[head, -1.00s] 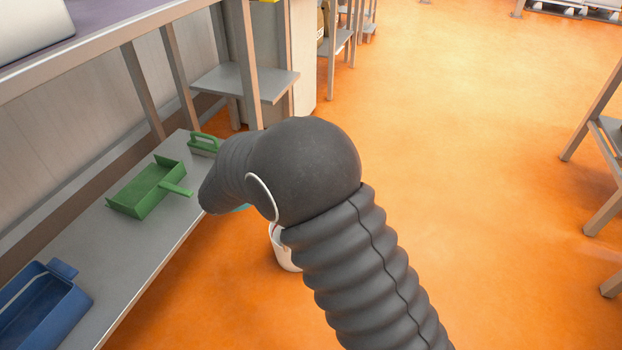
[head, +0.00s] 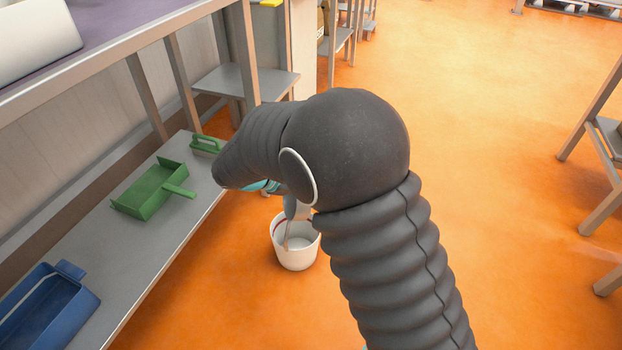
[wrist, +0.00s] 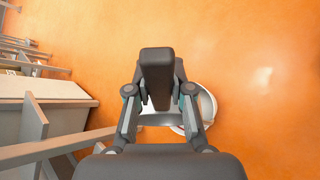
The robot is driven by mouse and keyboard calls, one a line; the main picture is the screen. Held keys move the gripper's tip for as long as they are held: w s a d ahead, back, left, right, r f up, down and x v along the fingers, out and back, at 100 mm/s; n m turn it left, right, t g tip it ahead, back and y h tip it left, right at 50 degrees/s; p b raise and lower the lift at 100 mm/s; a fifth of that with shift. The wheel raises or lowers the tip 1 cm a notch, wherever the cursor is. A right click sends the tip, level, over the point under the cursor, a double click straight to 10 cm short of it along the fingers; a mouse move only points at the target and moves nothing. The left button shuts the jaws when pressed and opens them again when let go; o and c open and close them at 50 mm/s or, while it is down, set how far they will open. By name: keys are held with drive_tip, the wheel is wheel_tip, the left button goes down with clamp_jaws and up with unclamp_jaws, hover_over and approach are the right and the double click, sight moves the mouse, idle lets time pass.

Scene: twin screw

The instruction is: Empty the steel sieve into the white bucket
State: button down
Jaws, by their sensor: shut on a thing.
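The white bucket (head: 297,258) stands on the orange floor beside the low shelf, its mouth partly hidden by my arm. In the wrist view its pale rim (wrist: 208,103) shows behind and to the right of my gripper (wrist: 158,78). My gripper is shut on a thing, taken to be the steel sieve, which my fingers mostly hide. A pale grey piece (wrist: 156,118) shows between the fingers. In the head view a grey piece hangs over the bucket; I cannot tell whether it is sieve or finger. The sieve's contents are not visible.
A low grey shelf (head: 100,255) on the left holds a green scoop tray (head: 150,190), a green handled item (head: 206,145) and a blue tray (head: 45,308). A workbench rises above it. The orange floor to the right is open, with a stand (head: 600,150) at the edge.

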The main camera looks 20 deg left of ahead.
drive_tip(key=shift+r+m+g+y+p, duration=0.2)
drive_tip(key=shift+m+g+y+p, duration=0.1)
drive_tip(key=shift+g+y+p, duration=0.9)
drive_tip(key=shift+y+p, duration=0.7)
drive_tip(key=shift+p, duration=0.2)
drive_tip(key=shift+m+g+y+p, duration=0.3)
drive_tip(key=shift+g+y+p, duration=1.15)
drive_tip(key=shift+p, duration=2.1)
drive_tip(key=shift+f+y, duration=0.1)
drive_tip(key=shift+y, duration=0.25)
drive_tip(key=shift+g+y, duration=0.45)
drive_tip(key=shift+y, duration=0.45)
drive_tip(key=shift+b, duration=0.3)
